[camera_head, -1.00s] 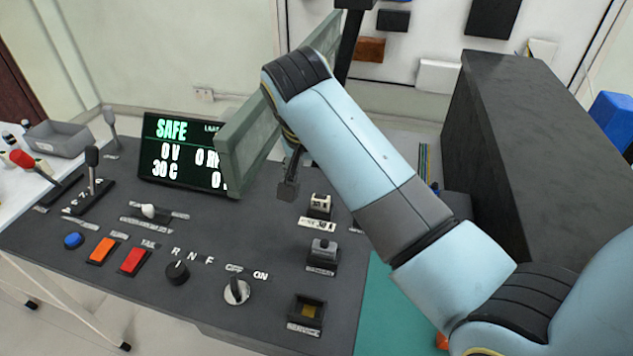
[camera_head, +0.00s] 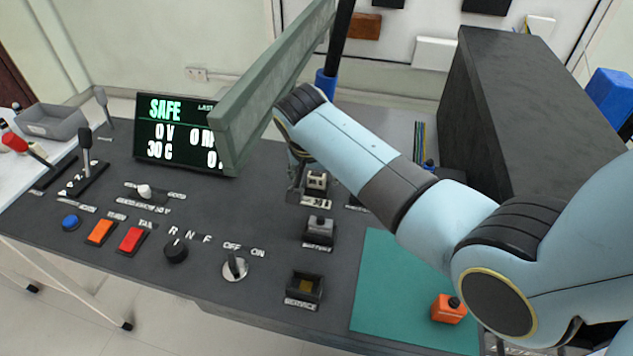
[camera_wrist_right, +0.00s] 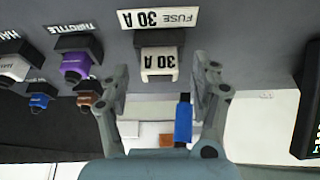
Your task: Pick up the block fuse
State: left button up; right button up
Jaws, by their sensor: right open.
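The block fuse (camera_head: 317,182) is a small white block marked 30 A, seated in a dark holder on the grey console. It also shows in the right wrist view (camera_wrist_right: 160,64), below its FUSE 30 A label. My right gripper (camera_head: 296,192) is just left of the fuse in the head view and partly hidden by my own wrist. In the wrist view its two open fingers (camera_wrist_right: 160,78) stand on either side of the fuse, with gaps on both sides. Contact is not visible. My left gripper is out of view.
A green-grey beam (camera_head: 270,90) rises beside the SAFE display (camera_head: 180,133), close to my right wrist. A grey socketed block (camera_head: 319,231) and the SERVICE holder (camera_head: 304,288) sit nearer. In the wrist view, a purple connector (camera_wrist_right: 77,67) is left of the fuse.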

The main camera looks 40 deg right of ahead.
jog(key=c, duration=1.2)
jog(key=shift+r, duration=0.15)
